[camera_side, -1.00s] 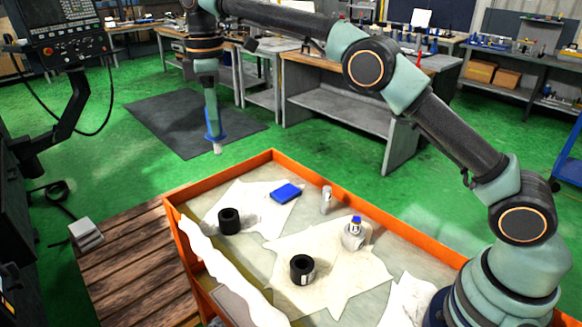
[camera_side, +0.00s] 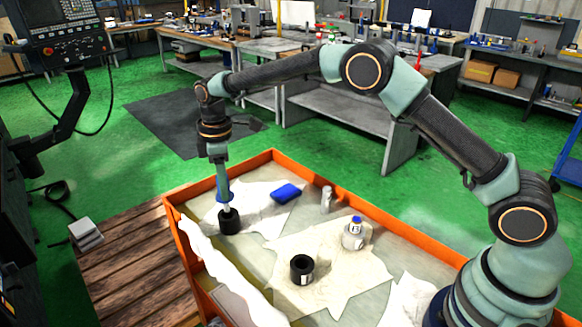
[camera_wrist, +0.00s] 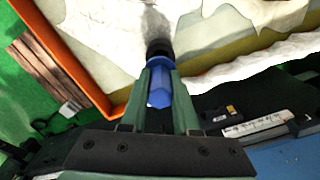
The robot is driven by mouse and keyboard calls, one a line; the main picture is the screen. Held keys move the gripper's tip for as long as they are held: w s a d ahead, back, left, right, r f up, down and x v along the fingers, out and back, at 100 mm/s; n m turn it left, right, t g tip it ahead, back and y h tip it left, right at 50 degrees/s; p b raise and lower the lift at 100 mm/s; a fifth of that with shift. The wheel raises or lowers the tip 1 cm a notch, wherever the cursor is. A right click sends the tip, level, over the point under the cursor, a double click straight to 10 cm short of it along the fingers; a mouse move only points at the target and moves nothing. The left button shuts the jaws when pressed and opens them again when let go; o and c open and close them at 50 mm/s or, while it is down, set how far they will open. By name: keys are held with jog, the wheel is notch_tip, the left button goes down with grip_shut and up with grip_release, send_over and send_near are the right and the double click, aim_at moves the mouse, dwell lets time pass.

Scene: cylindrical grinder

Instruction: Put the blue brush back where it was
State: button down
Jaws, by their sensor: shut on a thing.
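My gripper (camera_side: 221,176) is shut on the blue brush (camera_side: 223,193) and points down at the left end of the orange-edged tray. The brush hangs nearly upright, its pale lower end at the black cylinder (camera_side: 229,224) on a white cloth. I cannot tell whether that end is inside the cylinder or just over it. In the wrist view, the brush (camera_wrist: 159,88) sits between my fingers (camera_wrist: 160,70), and the black cylinder (camera_wrist: 159,46) shows partly behind its blue collar.

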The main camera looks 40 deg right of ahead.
aim_at(228, 211)
jog(key=shift+f, duration=1.95)
jog(key=shift+f, duration=0.5)
jog(key=c, duration=0.7)
grip_release()
jog(key=shift+o, duration=0.2)
